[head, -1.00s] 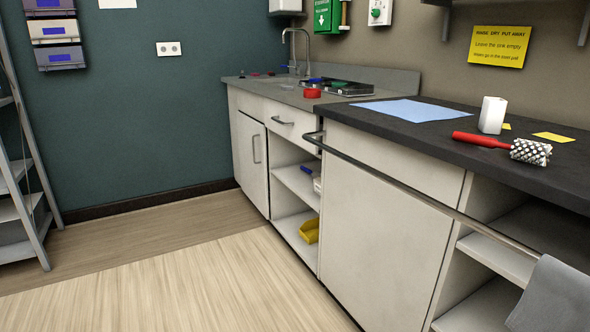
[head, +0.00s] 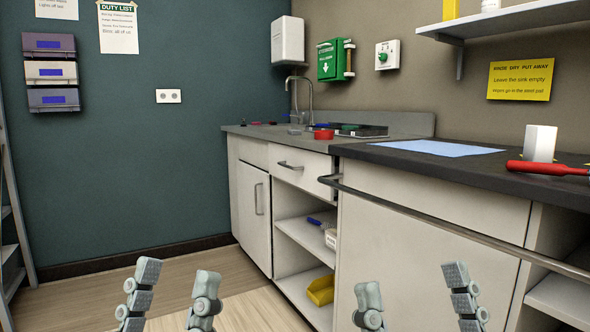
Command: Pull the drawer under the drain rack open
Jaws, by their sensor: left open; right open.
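The drawer (head: 308,172) has a pale front with a grey bar handle (head: 290,166). It sits in the sink counter above an open shelf bay and looks closed, its front flush with the cabinet. The drain rack (head: 360,131) stands on the counter above it, dark and low, with green and blue items. My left gripper (head: 178,287) is open and empty at the bottom of the head view, low and left of the drawer. My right gripper (head: 412,290) is open and empty at the bottom right, in front of the nearer cabinet. Both are well apart from the handle.
A dark-topped counter (head: 400,158) with a long front rail (head: 430,221) juts out on the right of the drawer. A cabinet door (head: 254,215) is left of the shelf bay, which holds a yellow bin (head: 320,290). The floor (head: 190,262) before the sink counter is clear.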

